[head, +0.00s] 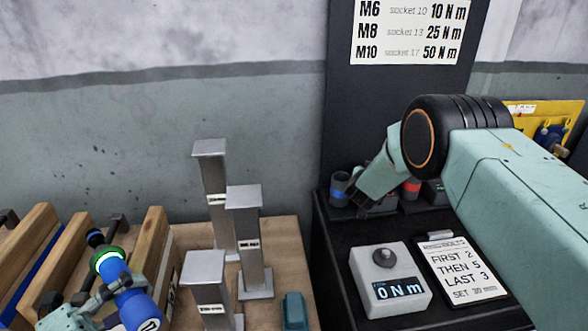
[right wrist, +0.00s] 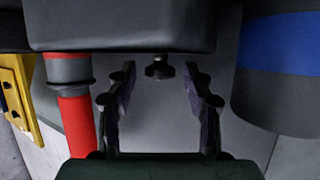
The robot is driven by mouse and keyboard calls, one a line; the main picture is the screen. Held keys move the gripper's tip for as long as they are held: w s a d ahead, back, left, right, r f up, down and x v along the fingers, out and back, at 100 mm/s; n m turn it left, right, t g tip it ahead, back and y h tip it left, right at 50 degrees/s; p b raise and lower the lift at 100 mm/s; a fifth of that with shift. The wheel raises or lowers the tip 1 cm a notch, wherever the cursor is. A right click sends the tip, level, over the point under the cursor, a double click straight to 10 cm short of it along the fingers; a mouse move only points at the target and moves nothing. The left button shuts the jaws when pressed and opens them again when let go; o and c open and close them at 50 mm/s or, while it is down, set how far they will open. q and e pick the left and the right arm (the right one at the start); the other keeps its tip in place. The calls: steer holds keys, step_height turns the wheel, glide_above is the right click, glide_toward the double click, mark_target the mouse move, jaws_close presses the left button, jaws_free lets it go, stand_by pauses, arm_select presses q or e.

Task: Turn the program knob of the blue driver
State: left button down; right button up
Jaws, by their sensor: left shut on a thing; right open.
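The blue driver (head: 128,290) is at the bottom left of the head view, tilted, with a glowing green ring near its dark upper end and a white mark at its lower end. My left gripper (head: 100,298) is shut on it. I cannot make out its program knob clearly. My right gripper (right wrist: 160,82) is open in the right wrist view, with a small black knob-like piece (right wrist: 160,68) near and between its fingertips, under a dark block. I cannot tell whether they touch. In the head view, my right arm reaches over the black bench, its gripper largely indistinct.
A red cylinder (right wrist: 76,110) and a blue-banded cylinder (right wrist: 283,70) flank my right gripper. On the black bench stand a grey meter (head: 390,280) reading 0 N m and a note board (head: 460,268). Grey posts (head: 243,240) and a wooden rack (head: 150,250) are near the driver.

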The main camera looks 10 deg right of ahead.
steer(key=shift+s+r, duration=0.15)
steer(key=shift+r, duration=0.05)
steer(key=shift+s+a+r, duration=0.1)
steer(key=shift+a+r, duration=0.05)
steer(key=shift+a, duration=0.1)
steer(key=shift+w+d+f, duration=0.2)
steer(key=shift+w+f, duration=0.05)
steer(key=shift+f, duration=0.05)
steer(key=c, duration=0.5)
steer(key=shift+r, duration=0.1)
jaws_close()
